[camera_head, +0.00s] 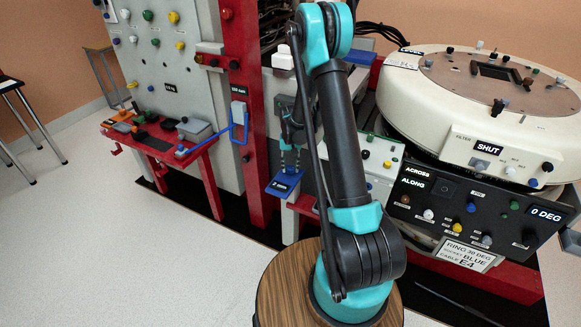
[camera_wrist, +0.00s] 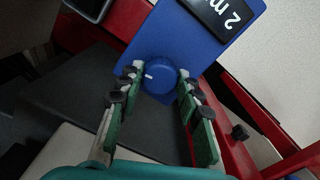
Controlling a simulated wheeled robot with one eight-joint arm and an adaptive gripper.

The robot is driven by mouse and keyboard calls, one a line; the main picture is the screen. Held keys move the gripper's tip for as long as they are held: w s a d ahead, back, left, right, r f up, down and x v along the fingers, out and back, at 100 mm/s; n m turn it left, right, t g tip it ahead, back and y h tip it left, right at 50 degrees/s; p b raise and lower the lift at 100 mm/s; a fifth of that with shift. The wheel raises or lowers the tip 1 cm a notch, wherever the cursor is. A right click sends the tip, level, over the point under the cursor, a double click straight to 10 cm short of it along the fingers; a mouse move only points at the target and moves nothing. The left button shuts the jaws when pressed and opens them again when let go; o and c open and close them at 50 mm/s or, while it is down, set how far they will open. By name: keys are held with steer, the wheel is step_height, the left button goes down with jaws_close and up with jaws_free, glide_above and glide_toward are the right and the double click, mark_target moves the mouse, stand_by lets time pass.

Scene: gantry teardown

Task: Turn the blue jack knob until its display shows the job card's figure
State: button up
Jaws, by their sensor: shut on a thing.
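The blue jack box (camera_head: 284,188) is low at the centre in the head view, with a black display (camera_head: 286,182) reading "2 mm". In the wrist view the same display (camera_wrist: 222,12) reads "2 m", its end cut off. The round blue knob (camera_wrist: 158,76) with a white pointer mark is on the box's face. My gripper (camera_wrist: 155,74) has its green fingers on both sides of the knob, shut on it. In the head view my gripper (camera_head: 289,160) reaches down at the box. A white card (camera_head: 467,255) at the right reads "RING", "DEG", "BLUE" and "CABLE E4"; its smaller print is hard to read.
A red column (camera_head: 245,150) carries another small display (camera_head: 239,90). A red shelf (camera_head: 160,150) with small tools stands to the left. The large white ring housing (camera_head: 450,110) and black control panel (camera_head: 470,205) are at the right. The pale floor at the left is free.

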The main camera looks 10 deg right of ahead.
mark_target(291, 167)
stand_by(0.4)
steer(key=o, duration=1.2)
steer(key=shift+c, duration=0.2)
steer(key=shift+r, duration=0.1)
step_height(291, 167, up, 12)
steer(key=s+d+r+n+t, duration=0.1)
steer(key=s+r, duration=0.2)
steer(key=s, duration=0.4)
steer(key=s+d+r+t, duration=0.1)
steer(key=s+d+r, duration=0.1)
steer(key=s+r, duration=0.35)
steer(key=s+f+t, duration=0.1)
steer(key=s+f, duration=0.1)
steer(key=s, duration=0.7)
steer(key=s+d+f+n+t, duration=0.1)
steer(key=s, duration=0.8)
steer(key=shift+d+f, duration=0.25)
steer(key=shift+f, duration=0.1)
